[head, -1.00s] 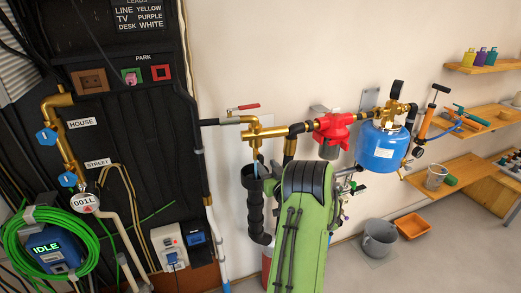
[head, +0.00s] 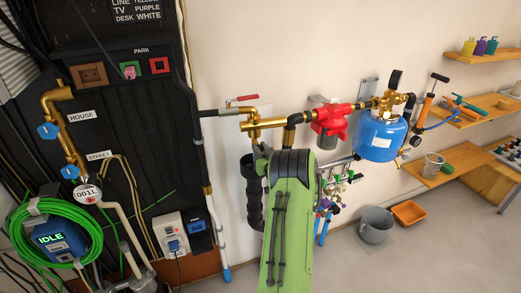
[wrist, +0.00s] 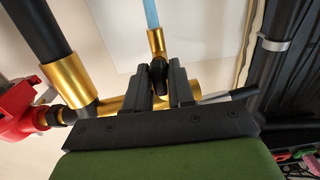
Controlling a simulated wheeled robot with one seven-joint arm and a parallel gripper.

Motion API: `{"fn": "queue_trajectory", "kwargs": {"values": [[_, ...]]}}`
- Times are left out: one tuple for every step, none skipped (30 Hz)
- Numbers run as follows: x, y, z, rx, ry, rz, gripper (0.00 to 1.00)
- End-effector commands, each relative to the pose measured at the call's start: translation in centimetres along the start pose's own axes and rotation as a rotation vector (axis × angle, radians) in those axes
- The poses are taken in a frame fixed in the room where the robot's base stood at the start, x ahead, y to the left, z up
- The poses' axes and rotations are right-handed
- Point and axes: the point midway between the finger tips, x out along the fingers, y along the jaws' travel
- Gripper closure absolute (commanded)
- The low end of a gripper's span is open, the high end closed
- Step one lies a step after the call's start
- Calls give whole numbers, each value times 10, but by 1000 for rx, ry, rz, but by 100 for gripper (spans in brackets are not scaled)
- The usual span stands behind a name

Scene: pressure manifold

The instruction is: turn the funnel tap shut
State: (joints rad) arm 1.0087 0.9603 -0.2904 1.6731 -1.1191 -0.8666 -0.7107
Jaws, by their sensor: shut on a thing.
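The funnel tap is on the brass fitting (head: 255,127) on the wall, above the black funnel and its drain pipe (head: 253,190). In the wrist view my gripper (wrist: 160,82) is shut on the tap's small black handle (wrist: 158,72). The brass spout (wrist: 156,42) shows just beyond the handle. A pale blue stream (wrist: 152,14) comes out of the spout. In the head view my green arm reaches up to the fitting, and the handle and fingertips are mostly hidden.
A red-handled lever (head: 243,97) sits above the fitting. A red filter unit (head: 333,122) and a blue tank (head: 380,138) are on the wall to the right. A grey bucket (head: 376,230) stands on the floor, with free floor in front.

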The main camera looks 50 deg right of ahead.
Motion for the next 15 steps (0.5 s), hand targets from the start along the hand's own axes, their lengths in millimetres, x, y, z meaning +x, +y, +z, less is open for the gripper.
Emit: {"fn": "queue_trajectory", "kwargs": {"values": [[0,0,0,4,0,-1,100],[0,0,0,7,0,-1,100],[0,0,0,13,0,0,100],[0,0,0,20,0,0,100],[0,0,1,29,1,0,100],[0,0,1,41,1,0,100],[0,0,1,54,1,0,100],[0,0,1,68,1,0,100],[0,0,2,89,1,0,100],[0,0,2,106,1,0,100],[0,1,2,126,1,0,100],[0,1,2,154,2,1,100],[0,1,2,177,3,1,100],[0,2,2,202,3,1,100],[0,2,2,235,2,1,100]]}}
